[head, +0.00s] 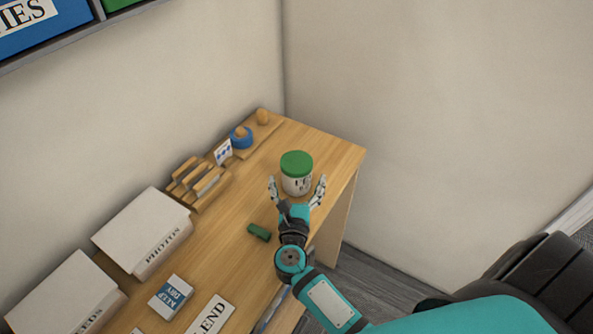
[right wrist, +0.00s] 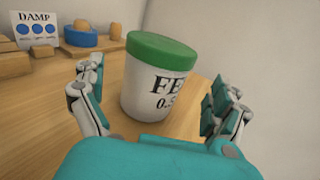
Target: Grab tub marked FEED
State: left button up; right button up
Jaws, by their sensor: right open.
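The tub (head: 297,181) is white with a green lid and stands upright on the wooden desk (head: 235,237), near its right end. In the right wrist view the tub (right wrist: 158,85) shows black lettering that begins "FE", with the rest cut off by its curve. My right gripper (head: 297,188) is open, with one finger on each side of the tub. In the right wrist view the fingers of the right gripper (right wrist: 160,100) appear apart from the tub, with a gap on both sides. My left gripper is not in view.
A green cylinder (head: 259,232) lies left of my right wrist. A wooden rack (head: 198,184), a "DAMP" card (right wrist: 36,30) and a blue ring (head: 241,138) stand along the wall. A PHOTOS box (head: 145,232) stands at left. Walls close off the back and right.

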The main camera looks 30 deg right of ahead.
aim_at(297, 166)
jog(key=x, duration=0.1)
jog(key=p+x, duration=0.2)
jog(key=x, duration=0.1)
jog(key=shift+w+a+r, duration=0.15)
jog(key=shift+r, duration=0.1)
jog(key=shift+w+d+f, duration=0.15)
jog(key=shift+w+d, duration=0.15)
jog(key=shift+w, duration=0.1)
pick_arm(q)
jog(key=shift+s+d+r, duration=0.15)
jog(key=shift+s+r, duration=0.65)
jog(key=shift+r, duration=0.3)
pick_arm(e)
jog(key=shift+s+a, duration=0.1)
jog(key=shift+c, duration=0.8)
jog(key=c, duration=1.4)
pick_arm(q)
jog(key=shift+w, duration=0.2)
pick_arm(e)
jog(key=shift+c, duration=0.4)
jog(key=shift+r, duration=0.25)
